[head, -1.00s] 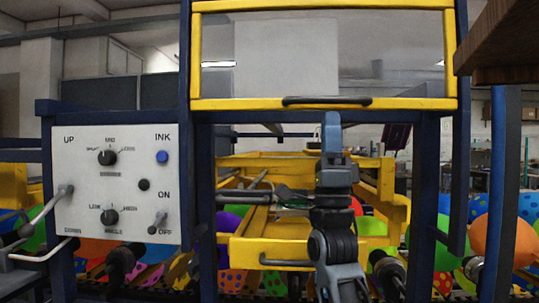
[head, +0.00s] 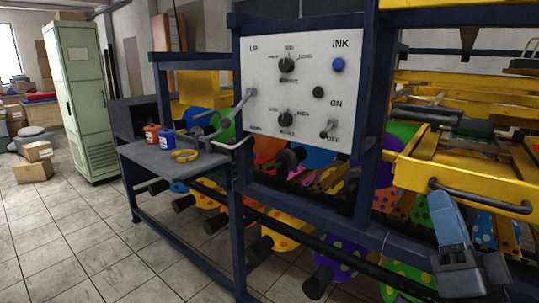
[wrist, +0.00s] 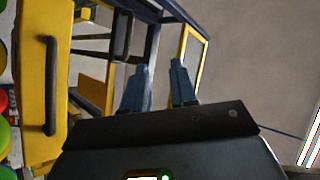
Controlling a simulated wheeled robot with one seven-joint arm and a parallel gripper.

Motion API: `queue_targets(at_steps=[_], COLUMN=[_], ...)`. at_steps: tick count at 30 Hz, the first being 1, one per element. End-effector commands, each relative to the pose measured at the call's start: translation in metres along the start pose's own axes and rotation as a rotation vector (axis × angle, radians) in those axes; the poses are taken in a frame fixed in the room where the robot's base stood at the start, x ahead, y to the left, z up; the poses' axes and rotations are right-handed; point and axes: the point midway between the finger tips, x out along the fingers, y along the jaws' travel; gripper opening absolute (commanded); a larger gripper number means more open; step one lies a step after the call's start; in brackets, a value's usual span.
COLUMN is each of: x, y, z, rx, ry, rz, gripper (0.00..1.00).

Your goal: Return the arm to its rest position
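My gripper (wrist: 158,67) shows in the wrist view with its two blue-grey fingers apart and nothing between them. Beyond the fingers are yellow and dark blue frame parts and a plain grey surface. In the head view, part of my arm (head: 454,222) is at the lower right, in front of the yellow drawer (head: 440,175) with its dark handle.
The control panel (head: 300,95) stands on the blue frame at centre. A dark side table (head: 165,163) holds an orange cup (head: 152,134), a blue cup (head: 167,137) and a yellow tape roll (head: 185,155).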

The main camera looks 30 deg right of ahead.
Motion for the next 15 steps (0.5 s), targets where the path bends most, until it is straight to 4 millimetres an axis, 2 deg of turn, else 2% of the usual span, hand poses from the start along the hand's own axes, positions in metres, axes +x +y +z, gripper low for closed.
queue_targets(at_steps=[1,6,10,15], x=[-0.021,-0.086,-0.138,-0.205], y=[-0.004,-0.017,-0.028,-0.041], z=[0.013,0.044,0.058,0.061], rx=[-0.019,-0.112,-0.188,-0.295], ry=[-0.064,-0.270,-0.433,-0.646], rz=[0.017,0.048,0.050,0.021], gripper=[0.27,0.27,0.27,0.27])
